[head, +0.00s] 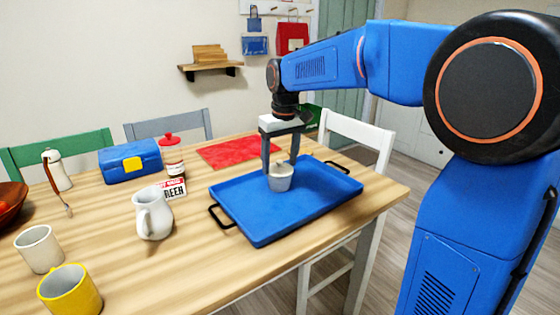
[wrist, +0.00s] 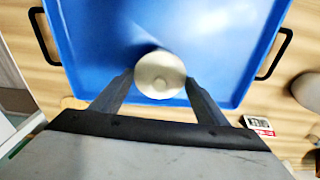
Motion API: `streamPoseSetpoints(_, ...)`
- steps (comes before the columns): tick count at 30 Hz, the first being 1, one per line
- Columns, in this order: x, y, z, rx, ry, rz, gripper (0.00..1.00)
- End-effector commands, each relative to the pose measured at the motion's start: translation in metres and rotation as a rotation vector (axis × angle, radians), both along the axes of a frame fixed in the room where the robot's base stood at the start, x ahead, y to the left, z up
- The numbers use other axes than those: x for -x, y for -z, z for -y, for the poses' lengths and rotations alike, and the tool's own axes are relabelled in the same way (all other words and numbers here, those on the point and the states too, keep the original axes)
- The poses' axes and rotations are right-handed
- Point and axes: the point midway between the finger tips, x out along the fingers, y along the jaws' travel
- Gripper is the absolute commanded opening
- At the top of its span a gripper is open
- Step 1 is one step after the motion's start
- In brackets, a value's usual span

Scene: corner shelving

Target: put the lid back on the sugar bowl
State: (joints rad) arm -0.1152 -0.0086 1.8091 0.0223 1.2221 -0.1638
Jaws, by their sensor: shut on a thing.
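A small pale bowl (head: 280,179), wider at the top than at the bottom, is over the blue tray (head: 240,208). My gripper (head: 280,168) points down with its fingers on either side of the bowl's upper part, shut on it. In the wrist view the bowl (wrist: 160,74) is a round pale disc with a smaller circle near its middle, between my fingertips (wrist: 159,85). I cannot tell whether that circle is a knob or the inside bottom, or whether the bowl touches the tray. I cannot make out a separate sugar bowl lid.
A white jug (head: 153,214), a red-lidded jar (head: 172,158) and a small sign (head: 174,188) stand left of the tray. A pale mug (head: 39,249) and a yellow mug (head: 69,290) are front left. A blue box (head: 130,162) and red cloth (head: 240,149) lie farther back.

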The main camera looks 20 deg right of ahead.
Motion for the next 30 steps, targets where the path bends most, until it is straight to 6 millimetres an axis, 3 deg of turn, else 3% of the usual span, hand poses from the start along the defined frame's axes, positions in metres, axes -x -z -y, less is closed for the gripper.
streamPoseSetpoints(8, 0.0, 0.0001, 0.0, 0.0, 0.0, 0.0, 0.46)
streamPoseSetpoints(9, 0.0, 0.0001, 0.0, 0.0, 0.0, 0.0, 0.72)
streamPoseSetpoints(12, 0.0, 0.0, 0.0, 0.0, 0.0, 0.0, 0.89)
streamPoseSetpoints(17, 0.0, 0.0, 0.0, 0.0, 0.0, 0.0, 0.89)
streamPoseSetpoints(20, 0.0, 0.0001, 0.0, 0.0, 0.0, 0.0, 1.0)
streamPoseSetpoints(30, -0.0001, -0.0038, 0.0, 0.0, 0.0, 0.0, 1.0)
